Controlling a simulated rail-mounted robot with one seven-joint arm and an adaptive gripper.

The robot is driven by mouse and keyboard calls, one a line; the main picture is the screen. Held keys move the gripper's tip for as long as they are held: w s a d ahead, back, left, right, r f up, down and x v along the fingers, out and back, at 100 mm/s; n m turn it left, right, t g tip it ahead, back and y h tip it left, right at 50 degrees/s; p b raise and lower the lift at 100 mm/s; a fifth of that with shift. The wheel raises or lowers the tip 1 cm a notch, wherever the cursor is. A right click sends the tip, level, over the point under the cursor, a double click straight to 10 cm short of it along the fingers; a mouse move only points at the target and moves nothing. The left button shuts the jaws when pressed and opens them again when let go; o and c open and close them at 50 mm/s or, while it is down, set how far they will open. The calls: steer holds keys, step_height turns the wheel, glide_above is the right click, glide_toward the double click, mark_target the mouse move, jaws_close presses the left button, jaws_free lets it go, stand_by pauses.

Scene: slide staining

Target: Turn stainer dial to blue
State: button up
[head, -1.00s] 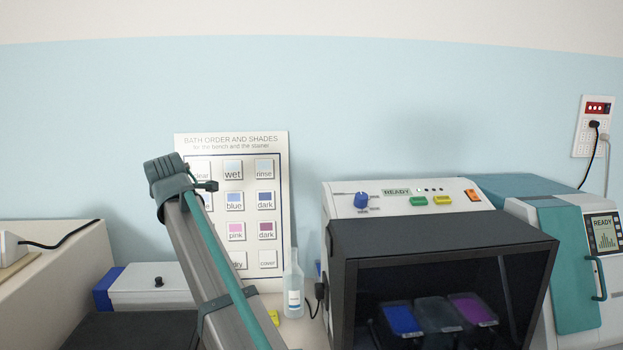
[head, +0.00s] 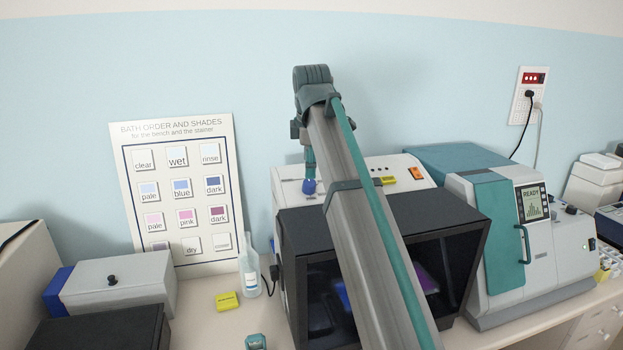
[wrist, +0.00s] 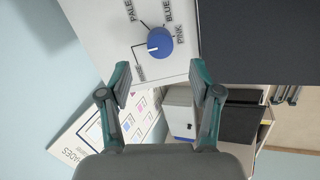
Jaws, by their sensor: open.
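The stainer (head: 300,222) stands on the bench in the head view, with a white control panel on top and a dark, see-through front. Its blue dial (head: 309,187) shows at the panel's left, just below my gripper, and my arm hides part of the panel. In the wrist view the blue dial (wrist: 159,42) has a white pointer line aimed left, toward a label near OFF's usual spot that I cannot read. PALE, BLUE and PINK are printed above and right of it. My gripper (wrist: 160,80) is open and empty, its fingertips apart from the dial.
A chart of bath shades (head: 127,165) leans on the wall. A clear bottle (head: 249,272) and a yellow block (head: 227,301) stand left of the stainer. A teal and white machine (head: 480,250) stands close on the right.

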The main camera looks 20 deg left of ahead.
mark_target(309, 182)
steer(key=p+x, duration=0.2)
steer(key=x, duration=0.5)
steer(key=shift+w+f, duration=0.1)
steer(key=shift+f, duration=0.05)
steer(key=c, duration=1.2)
steer(key=shift+o, duration=0.2)
